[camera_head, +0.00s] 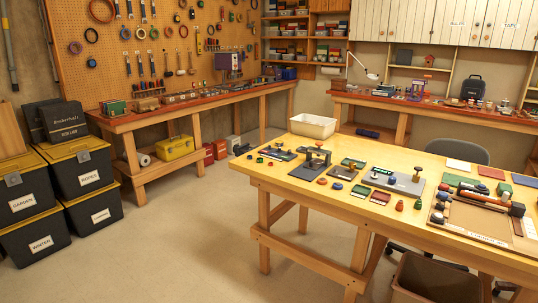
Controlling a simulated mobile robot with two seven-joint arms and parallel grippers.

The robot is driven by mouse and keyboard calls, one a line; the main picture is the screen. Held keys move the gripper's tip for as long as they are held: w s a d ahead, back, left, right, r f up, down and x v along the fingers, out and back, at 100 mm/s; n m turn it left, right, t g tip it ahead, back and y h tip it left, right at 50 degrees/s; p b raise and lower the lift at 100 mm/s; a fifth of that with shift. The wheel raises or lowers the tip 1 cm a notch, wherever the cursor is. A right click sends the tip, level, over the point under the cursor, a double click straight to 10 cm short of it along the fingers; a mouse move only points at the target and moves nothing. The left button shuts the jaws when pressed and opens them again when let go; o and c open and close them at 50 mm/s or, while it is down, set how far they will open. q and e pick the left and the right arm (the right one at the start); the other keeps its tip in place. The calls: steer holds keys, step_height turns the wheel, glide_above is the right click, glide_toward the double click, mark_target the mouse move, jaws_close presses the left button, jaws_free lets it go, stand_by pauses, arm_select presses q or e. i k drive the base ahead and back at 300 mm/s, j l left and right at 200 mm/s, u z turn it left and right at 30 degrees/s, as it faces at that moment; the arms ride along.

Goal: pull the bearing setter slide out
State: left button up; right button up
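The yellow worktable (250,170) at the right carries several small bench devices. A dark device with an upright frame (316,156) stands on a dark plate at its left part. A long grey device (402,185) with a blue part and a brown-topped knob (417,171) sits near the middle. Neither of my grippers shows in this view.
A white bin (312,125) stands at the worktable's back left corner. A tan tray (480,220) with tools fills its right part. A brown bin (436,280) and a grey chair (458,151) are beside the table. Black crates (76,165) stand at left; the floor between is clear.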

mark_target(315, 163)
steer(key=i+j+z, duration=0.2)
steer(key=i+z, duration=0.3)
steer(key=i+j+z, duration=0.5)
steer(key=i, duration=0.2)
steer(key=i+j+z, duration=0.5)
